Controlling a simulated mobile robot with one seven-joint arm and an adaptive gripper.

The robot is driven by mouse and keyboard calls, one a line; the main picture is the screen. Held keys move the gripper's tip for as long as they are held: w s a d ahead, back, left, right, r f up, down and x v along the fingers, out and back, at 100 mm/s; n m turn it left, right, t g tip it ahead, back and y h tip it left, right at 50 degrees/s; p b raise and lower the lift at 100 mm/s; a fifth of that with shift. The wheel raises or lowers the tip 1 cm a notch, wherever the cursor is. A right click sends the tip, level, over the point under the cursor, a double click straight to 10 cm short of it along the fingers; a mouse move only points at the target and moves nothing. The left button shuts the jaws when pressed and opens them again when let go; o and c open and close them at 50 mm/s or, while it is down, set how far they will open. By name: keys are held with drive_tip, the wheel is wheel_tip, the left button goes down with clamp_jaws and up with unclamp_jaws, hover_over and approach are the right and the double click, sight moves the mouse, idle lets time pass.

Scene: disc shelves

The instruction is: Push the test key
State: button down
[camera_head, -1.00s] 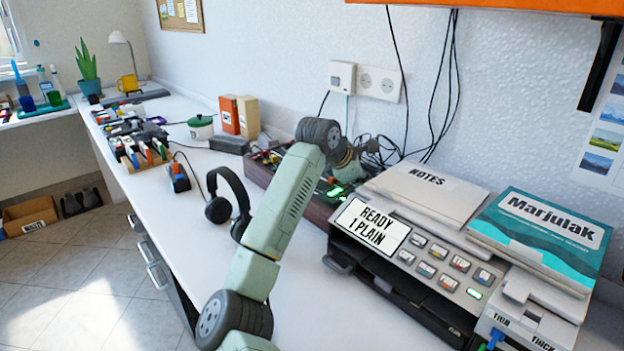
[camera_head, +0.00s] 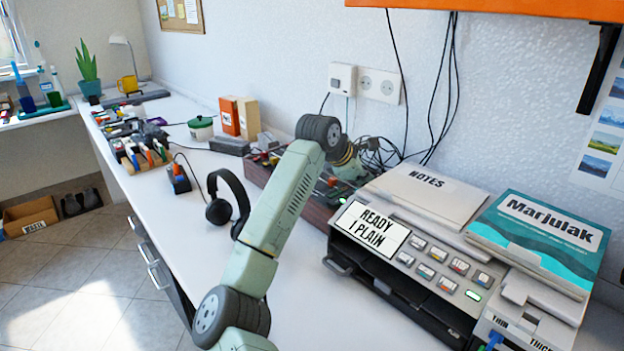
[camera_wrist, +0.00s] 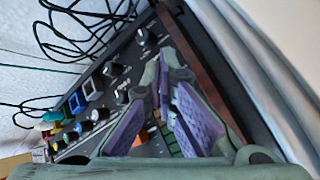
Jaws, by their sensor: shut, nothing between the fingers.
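A dark console with wooden sides (camera_head: 318,212) lies on the desk behind my arm. In the wrist view its panel (camera_wrist: 120,62) shows knobs, coloured buttons (camera_wrist: 75,102) and a few greenish keys (camera_wrist: 171,140) seen between my fingers. I cannot read which key is the test key. My gripper (camera_wrist: 165,62) is shut and empty, its fingertips close over the panel. Whether they touch it I cannot tell. In the head view my forearm and wrist hide most of the gripper and part of the console. A small green light (camera_head: 343,200) shows at the console's near edge.
Headphones (camera_head: 228,205) lie left of my arm. Cables hang behind. The front desk is clear.

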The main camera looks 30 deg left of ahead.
drive_tip(key=shift+r+p, duration=1.8)
drive_tip(key=shift+r, duration=1.2)
